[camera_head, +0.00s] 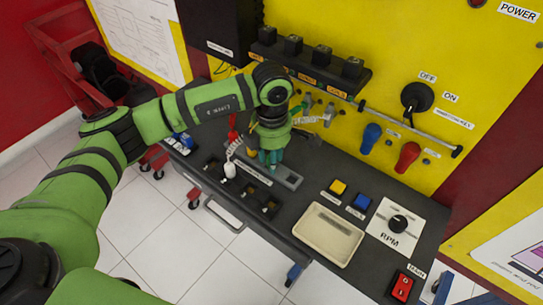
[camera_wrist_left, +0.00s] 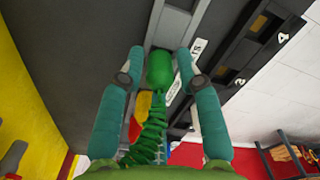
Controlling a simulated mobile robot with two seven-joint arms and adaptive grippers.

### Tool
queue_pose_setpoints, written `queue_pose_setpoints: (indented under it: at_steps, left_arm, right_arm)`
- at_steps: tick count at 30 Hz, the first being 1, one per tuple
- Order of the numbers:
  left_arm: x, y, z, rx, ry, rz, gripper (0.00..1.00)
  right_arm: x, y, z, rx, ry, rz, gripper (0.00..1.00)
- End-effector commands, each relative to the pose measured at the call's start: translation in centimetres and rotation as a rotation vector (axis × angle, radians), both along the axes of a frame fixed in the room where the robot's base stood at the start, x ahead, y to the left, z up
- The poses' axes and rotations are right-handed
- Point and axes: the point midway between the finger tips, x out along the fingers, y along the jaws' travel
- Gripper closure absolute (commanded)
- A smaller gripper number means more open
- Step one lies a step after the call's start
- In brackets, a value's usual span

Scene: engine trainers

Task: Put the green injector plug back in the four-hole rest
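The green injector plug (camera_wrist_left: 160,70) shows in the left wrist view, with its coiled green cable (camera_wrist_left: 148,135) running back toward the camera. My left gripper (camera_wrist_left: 160,58) has a teal finger on each side of the plug, close against it, and appears shut on it. I cannot tell whether the plug's tip is inside a hole. A black strip with several holes (camera_head: 250,191) lies in front of the bar. My right gripper is not in view.
A white plug (camera_head: 230,170) stands at the black strip, by a red cable (camera_head: 232,138). A beige tray (camera_head: 328,235), yellow button (camera_head: 338,187), blue button (camera_head: 362,201) and RPM dial (camera_head: 398,224) lie to the right. The yellow panel (camera_head: 440,60) rises behind.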

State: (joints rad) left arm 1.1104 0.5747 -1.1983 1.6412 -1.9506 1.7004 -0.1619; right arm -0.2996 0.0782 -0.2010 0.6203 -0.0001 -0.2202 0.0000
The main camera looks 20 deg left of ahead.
Motion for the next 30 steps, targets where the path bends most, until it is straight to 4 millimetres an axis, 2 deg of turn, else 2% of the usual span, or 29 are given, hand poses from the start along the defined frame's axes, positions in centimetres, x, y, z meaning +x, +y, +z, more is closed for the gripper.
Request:
queue_pose_setpoints:
  at_steps: [18, 30]
  left_arm:
    - [0.0, 0.0, 5.0, 0.0, -0.001, 0.0, 0.65]
    - [0.0, 0.0, 5.4, 0.0, 0.0, 0.0, 0.65]
  right_arm:
    - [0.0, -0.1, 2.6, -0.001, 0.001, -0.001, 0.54]
    - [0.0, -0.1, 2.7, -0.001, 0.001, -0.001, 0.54]
